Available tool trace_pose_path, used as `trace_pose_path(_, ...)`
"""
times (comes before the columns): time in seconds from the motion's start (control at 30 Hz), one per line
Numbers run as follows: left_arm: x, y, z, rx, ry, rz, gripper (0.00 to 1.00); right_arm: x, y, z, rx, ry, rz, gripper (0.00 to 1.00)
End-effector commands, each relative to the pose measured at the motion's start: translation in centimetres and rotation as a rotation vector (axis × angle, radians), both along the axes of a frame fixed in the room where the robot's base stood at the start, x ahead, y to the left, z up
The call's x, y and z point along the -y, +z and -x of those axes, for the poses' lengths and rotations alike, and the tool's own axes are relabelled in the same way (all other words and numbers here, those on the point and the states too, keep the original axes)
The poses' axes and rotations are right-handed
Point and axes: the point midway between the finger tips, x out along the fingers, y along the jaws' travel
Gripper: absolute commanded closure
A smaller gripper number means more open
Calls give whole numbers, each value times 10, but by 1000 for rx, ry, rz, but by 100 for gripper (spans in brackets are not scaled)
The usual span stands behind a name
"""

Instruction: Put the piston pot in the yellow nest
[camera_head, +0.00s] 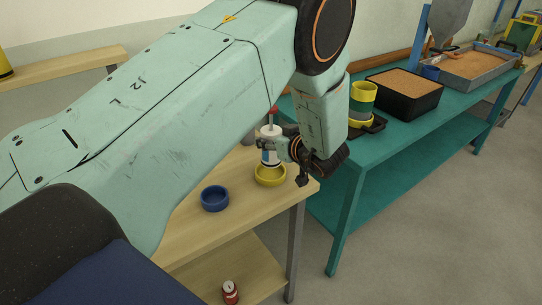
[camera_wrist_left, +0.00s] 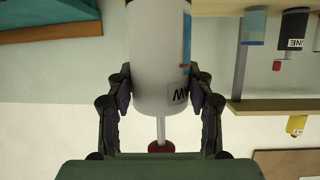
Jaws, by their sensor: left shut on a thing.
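The piston pot (camera_head: 268,154) is white with a blue label and a red knob on top. My left gripper (camera_head: 283,150) is shut on it from the right and holds it upright. In the left wrist view the pot (camera_wrist_left: 160,50) sits between both fingers of the gripper (camera_wrist_left: 160,92), with its rod and red knob (camera_wrist_left: 160,147) towards me. The yellow nest (camera_head: 271,180) is a shallow ring on the wooden table. The pot's base shows at its back rim; I cannot tell whether it touches. My right gripper is not in view.
A blue nest (camera_head: 214,198) is left of the yellow one on the wooden table (camera_head: 215,226). A teal bench (camera_head: 430,125) to the right carries a yellow-and-green cup (camera_head: 362,98) and a black sand tray (camera_head: 405,94). A red can (camera_head: 230,292) is on the lower shelf.

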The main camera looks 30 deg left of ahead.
Motion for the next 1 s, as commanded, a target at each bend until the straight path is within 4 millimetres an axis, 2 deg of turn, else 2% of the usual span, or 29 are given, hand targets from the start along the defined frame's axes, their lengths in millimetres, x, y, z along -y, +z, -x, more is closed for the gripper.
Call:
trace_pose_path(0.23, -1, -20, -1, 0, 0, 0, 84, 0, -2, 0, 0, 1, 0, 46)
trace_pose_path(0.4, -2, -43, -1, 0, 1, 0, 84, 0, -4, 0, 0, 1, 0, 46)
trace_pose_path(0.77, -4, -48, -2, 2, 2, 0, 84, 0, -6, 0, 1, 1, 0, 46)
trace_pose_path(0.8, -4, -47, -2, 1, 2, 1, 44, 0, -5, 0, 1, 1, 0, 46)
trace_pose_path(1.0, -4, -47, -2, 1, 2, 1, 27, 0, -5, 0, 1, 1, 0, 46)
